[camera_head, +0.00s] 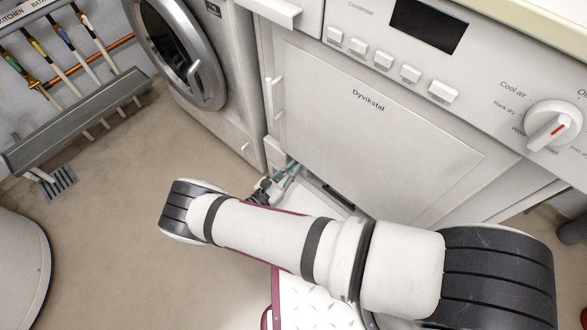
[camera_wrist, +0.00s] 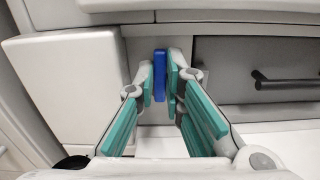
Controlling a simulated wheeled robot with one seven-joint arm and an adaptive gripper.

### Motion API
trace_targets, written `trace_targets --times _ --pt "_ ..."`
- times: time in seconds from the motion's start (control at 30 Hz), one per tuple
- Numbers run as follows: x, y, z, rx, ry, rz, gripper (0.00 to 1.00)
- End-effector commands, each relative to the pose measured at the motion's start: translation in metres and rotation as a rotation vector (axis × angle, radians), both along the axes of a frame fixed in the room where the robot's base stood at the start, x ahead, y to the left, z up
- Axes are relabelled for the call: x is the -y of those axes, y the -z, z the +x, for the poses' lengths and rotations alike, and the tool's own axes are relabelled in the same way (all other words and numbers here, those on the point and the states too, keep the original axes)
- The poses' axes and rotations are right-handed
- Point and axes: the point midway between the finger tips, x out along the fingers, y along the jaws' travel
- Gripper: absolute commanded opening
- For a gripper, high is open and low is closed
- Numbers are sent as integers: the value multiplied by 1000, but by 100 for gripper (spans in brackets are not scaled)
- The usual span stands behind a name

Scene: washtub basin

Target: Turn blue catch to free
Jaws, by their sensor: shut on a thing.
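The blue catch (camera_wrist: 159,76) is a small upright blue bar at the centre of the wrist view, on the pale front beside a grey drawer panel. My gripper (camera_wrist: 160,82) has its teal-padded fingers on either side of the catch, closed onto it at the tips. There the catch is hidden behind the fingers and arm.
A dark bar handle (camera_wrist: 284,84) is on the grey drawer panel right of the catch. A white block (camera_wrist: 68,85) stands close on the left. Open floor (camera_head: 110,240) lies at left.

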Motion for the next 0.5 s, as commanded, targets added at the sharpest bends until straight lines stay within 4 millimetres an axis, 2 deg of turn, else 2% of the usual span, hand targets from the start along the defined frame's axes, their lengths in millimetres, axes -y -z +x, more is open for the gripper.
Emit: trace_targets --times 0.5 --pt "-1 0 1 -37 -1 -37 0"
